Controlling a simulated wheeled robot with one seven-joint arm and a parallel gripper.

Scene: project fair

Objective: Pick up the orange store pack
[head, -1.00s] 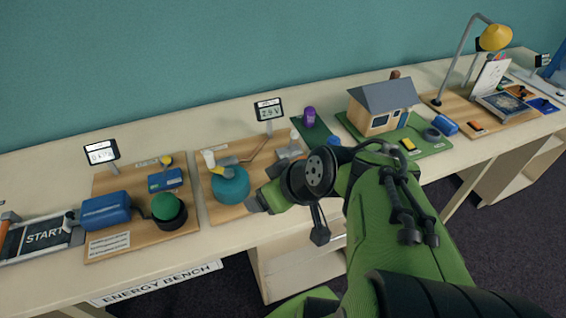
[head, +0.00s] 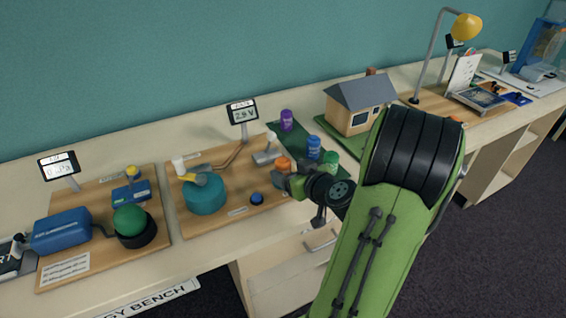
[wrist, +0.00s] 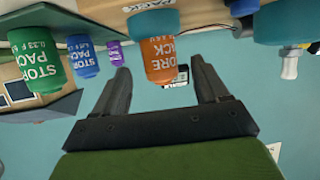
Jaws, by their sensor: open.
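The orange store pack (head: 283,163) stands at the right edge of the wooden board, just beyond my gripper (head: 281,180), which hides its lower part. In the wrist view the orange store pack (wrist: 160,50) appears upside down, lined up between the two dark fingers of my gripper (wrist: 160,68). Gaps show on both sides of it. My gripper is open and holds nothing. How deep the pack sits between the fingers is hard to tell.
Green (wrist: 38,55), blue (head: 314,148) and purple (head: 287,121) store packs stand close by on a dark green mat. A teal domed device (head: 205,193) and a blue knob (head: 257,198) are on the board to the left. A model house (head: 357,105) stands behind right.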

